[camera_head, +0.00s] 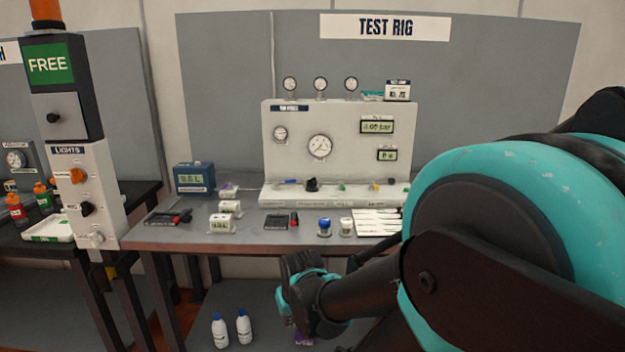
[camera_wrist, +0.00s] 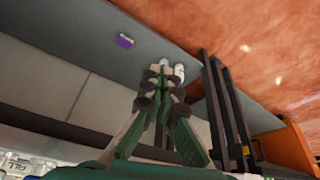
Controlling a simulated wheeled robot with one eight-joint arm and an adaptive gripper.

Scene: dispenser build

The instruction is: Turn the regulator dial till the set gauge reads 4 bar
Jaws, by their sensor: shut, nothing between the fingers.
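The test rig panel (camera_head: 300,115) stands on the bench at the back. A black knob (camera_head: 312,184), which looks like the regulator dial, sits on its lower ledge. A large round gauge (camera_head: 319,147) and a smaller one (camera_head: 280,132) are above it. Which one is the set gauge is not legible. A digital display (camera_head: 377,127) reads about 4 bar; its last digits are blurred. My gripper (camera_head: 296,290) is low in front of the bench edge, apart from the knob. In the wrist view its fingers (camera_wrist: 161,82) are together and empty.
The bench (camera_head: 165,235) holds a blue meter (camera_head: 194,178), small white boxes, and blue and white knobs (camera_head: 324,227). White bottles (camera_head: 244,327) stand below on the lower shelf. A FREE post (camera_head: 60,95) rises at left. My arm covers the right side.

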